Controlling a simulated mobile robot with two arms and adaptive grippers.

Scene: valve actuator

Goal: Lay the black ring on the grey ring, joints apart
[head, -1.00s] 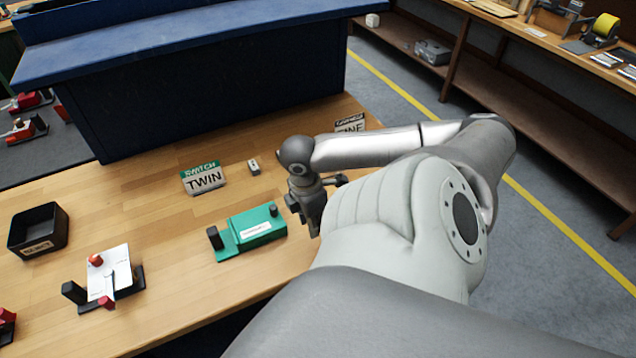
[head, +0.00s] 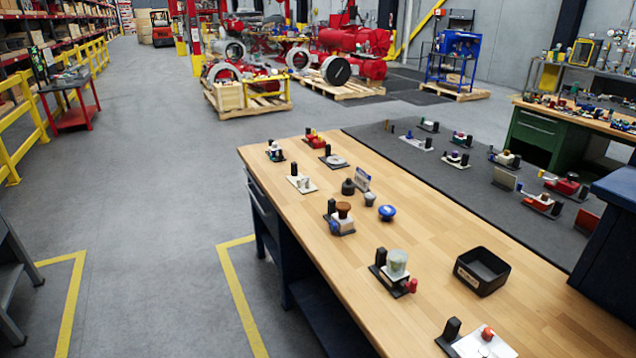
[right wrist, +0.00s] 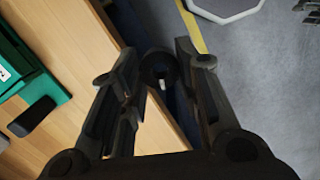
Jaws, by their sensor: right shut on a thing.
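In the right wrist view, my right gripper (right wrist: 157,62) is shut on a small dark round part (right wrist: 158,70) that looks like the black ring. A pale spot shows in its middle, and no joint in it can be made out. The gripper is over the edge of the wooden bench. I cannot pick out the grey ring for sure in either view. A flat grey round part (head: 335,161) sits on a dark base far along the bench in the head view, too small to identify. My left gripper is in neither view.
The wooden bench (head: 420,265) carries several small fixtures, a black bin (head: 482,271), a blue knob (head: 387,212) and a fixture with a greenish cup (head: 397,263). A dark blue block (head: 612,240) stands at right. A green fixture (right wrist: 30,75) shows in the wrist view.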

